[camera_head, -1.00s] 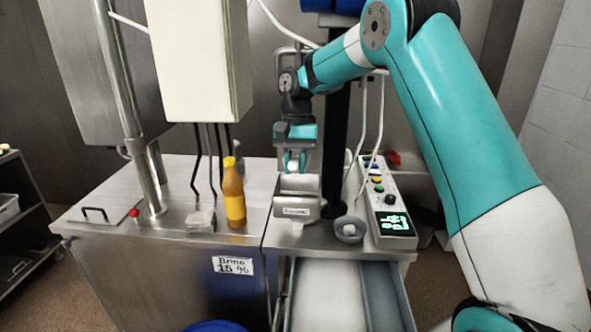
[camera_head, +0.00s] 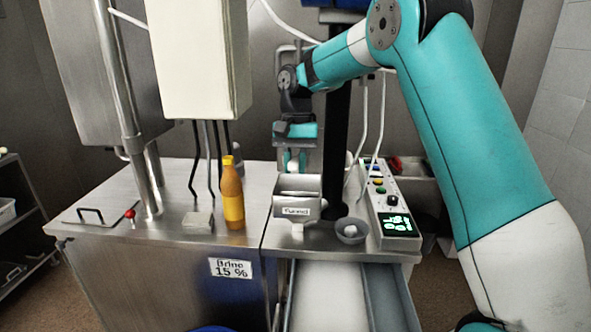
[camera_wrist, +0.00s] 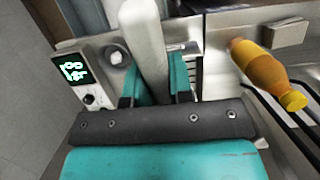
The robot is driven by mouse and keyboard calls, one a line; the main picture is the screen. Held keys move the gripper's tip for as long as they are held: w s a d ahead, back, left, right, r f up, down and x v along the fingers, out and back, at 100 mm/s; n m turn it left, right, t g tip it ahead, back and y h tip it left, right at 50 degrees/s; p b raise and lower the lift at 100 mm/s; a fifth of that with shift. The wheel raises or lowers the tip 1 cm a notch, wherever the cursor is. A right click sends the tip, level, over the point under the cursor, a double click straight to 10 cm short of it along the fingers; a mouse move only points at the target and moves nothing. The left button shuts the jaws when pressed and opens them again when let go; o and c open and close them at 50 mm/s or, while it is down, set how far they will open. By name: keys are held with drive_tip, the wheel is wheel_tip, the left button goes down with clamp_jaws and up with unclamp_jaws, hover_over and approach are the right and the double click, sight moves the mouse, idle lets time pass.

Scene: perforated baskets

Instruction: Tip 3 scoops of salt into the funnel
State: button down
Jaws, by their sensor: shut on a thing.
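The steel funnel (camera_head: 297,211), a box with a "Funnel" label, stands at the front of the steel counter. My gripper (camera_head: 294,164) is just above and behind it, pointing down. In the wrist view its teal fingers (camera_wrist: 157,85) are shut on a pale, rounded handle (camera_wrist: 146,40), which I take to be the scoop's. The scoop's bowl is hidden, so I cannot tell if it holds salt. A pale bed (camera_head: 325,298), possibly salt, lies in a grey-walled trough in front of the funnel.
An orange bottle (camera_head: 233,195) and a small grey block (camera_head: 198,223) stand left of the funnel. A small grey bowl (camera_head: 350,231) with a white thing in it and a control box (camera_head: 393,222) stand right.

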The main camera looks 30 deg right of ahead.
drive_tip(key=shift+s+a+f+t+h+b, duration=0.1)
drive_tip(key=shift+s+f+t+h+b, duration=0.25)
drive_tip(key=shift+b, duration=1.6)
drive_tip(key=shift+w+a+f+t+h+b, duration=0.1)
drive_tip(key=shift+f+t+b, duration=0.3)
drive_tip(key=shift+b, duration=1.55)
drive_tip(key=shift+b, duration=0.5)
drive_tip(key=shift+f, duration=0.15)
drive_tip(key=shift+f+b, duration=0.2)
drive_tip(key=shift+b, duration=0.85)
drive_tip(key=b, duration=0.4)
drive_tip(key=shift+s+f+t+h, duration=0.1)
drive_tip(key=shift+f+t+h, duration=0.15)
drive_tip(key=shift+f+t, duration=0.1)
